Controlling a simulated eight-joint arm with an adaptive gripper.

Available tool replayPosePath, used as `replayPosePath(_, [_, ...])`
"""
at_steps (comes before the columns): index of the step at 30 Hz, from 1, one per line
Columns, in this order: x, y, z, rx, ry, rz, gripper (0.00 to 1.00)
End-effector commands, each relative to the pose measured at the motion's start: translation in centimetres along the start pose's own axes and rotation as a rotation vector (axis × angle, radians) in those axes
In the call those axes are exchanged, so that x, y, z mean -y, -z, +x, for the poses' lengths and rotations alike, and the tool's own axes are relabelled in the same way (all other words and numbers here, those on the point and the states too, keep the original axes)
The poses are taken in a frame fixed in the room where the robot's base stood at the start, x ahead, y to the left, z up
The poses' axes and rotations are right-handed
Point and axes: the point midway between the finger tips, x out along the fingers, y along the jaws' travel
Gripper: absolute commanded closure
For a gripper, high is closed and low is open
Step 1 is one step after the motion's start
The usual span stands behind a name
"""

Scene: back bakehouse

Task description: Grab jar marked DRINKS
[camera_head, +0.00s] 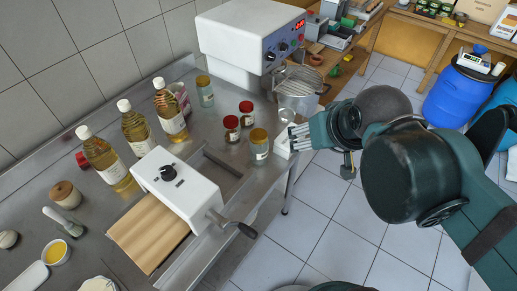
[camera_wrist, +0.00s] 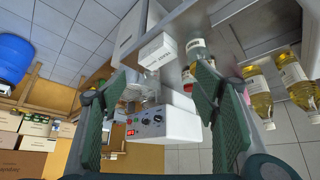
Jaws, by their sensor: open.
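Several small jars stand on the steel counter in the head view, their labels too small to read, so I cannot tell which is marked DRINKS. A yellow-lidded jar (camera_head: 259,146) stands nearest my gripper. Two red-lidded jars, a front one (camera_head: 232,129) and a rear one (camera_head: 246,113), stand behind it to the left. Another yellow-lidded jar (camera_head: 205,91) is farther back. My gripper (camera_head: 298,138) is open and empty, to the right of the nearest jar, above the counter's edge. In the wrist view my gripper (camera_wrist: 162,75) shows spread fingers with nothing held between them.
A small white box (camera_head: 282,146) sits beside the nearest jar, close to my fingers. The white mixer (camera_head: 245,38) and its metal bowl (camera_head: 297,92) stand behind. Oil bottles (camera_head: 170,112) and a hand-cranked sheeter (camera_head: 178,188) stand left. Tiled floor right of the counter is open.

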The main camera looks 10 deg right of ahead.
Motion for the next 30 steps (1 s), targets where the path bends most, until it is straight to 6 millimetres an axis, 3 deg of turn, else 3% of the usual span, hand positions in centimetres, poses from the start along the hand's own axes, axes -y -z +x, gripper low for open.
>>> replayPosePath(5, [0.0, 1.1, -1.5, 0.000, 0.000, 0.000, 0.40])
replayPosePath(20, [1.1, 3.2, -1.0, 0.062, -0.008, 0.093, 0.40])
replayPosePath(30, [2.8, 6.1, 0.0, 0.144, -0.043, 0.232, 0.40])
